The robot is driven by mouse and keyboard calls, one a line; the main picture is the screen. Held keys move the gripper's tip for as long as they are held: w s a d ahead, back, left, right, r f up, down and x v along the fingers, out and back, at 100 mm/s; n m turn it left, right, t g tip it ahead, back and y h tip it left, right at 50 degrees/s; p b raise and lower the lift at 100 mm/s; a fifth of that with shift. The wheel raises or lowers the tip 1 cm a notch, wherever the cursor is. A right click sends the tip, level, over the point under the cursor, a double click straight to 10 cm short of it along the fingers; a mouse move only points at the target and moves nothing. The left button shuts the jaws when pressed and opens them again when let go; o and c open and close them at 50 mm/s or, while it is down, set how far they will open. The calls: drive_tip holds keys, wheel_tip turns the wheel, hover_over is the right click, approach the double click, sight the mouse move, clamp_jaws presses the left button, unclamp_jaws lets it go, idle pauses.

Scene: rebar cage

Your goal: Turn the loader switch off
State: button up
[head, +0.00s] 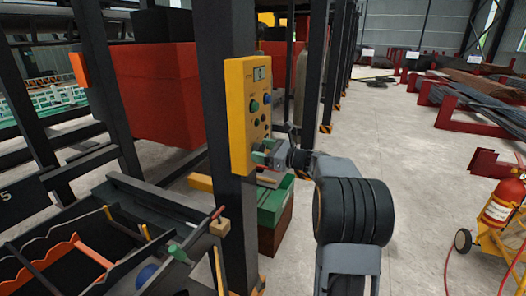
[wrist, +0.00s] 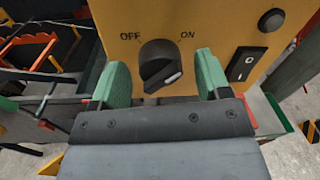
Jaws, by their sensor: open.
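The loader switch, a black rotary knob (wrist: 160,66), is on a yellow control panel (head: 238,95). In the wrist view, OFF is printed to its upper left and ON to its upper right. The white mark on its grip bar is at the right end, on the ON side. My gripper (wrist: 160,78) is open, with one green finger on each side of the knob. Gaps show between the fingers and the grip bar; I cannot tell how deep they reach. In the head view my gripper (head: 264,154) is at the panel's lower part and hides the knob.
A black rocker switch (wrist: 242,64) and a round dark button (wrist: 271,21) are right of the knob. The panel is on a dark post (head: 222,60). A tool bin (head: 120,215) stands left, a green box (head: 275,203) below, a fire extinguisher (head: 503,203) right. Floor between is clear.

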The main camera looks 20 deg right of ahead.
drive_tip(key=shift+c, duration=0.4)
drive_tip(key=c, duration=0.8)
drive_tip(key=shift+f, duration=0.1)
drive_tip(key=shift+n+b, duration=0.3)
drive_tip(key=shift+b, duration=0.2)
drive_tip(key=n+b, duration=0.1)
drive_tip(key=b, duration=0.2)
drive_tip(key=shift+f+n, duration=0.3)
drive_tip(key=shift+n, duration=0.1)
drive_tip(key=n+b, duration=0.6)
drive_tip(key=b, duration=0.1)
drive_tip(key=shift+n+b, duration=0.3)
drive_tip(key=shift+b, duration=0.05)
drive_tip(key=n+b, duration=0.5)
drive_tip(key=shift+n+y, duration=0.3)
drive_tip(key=shift+y, duration=0.1)
drive_tip(key=shift+r+n+b, duration=0.15)
drive_tip(key=shift+n+b, duration=1.1)
drive_tip(key=shift+n, duration=0.95)
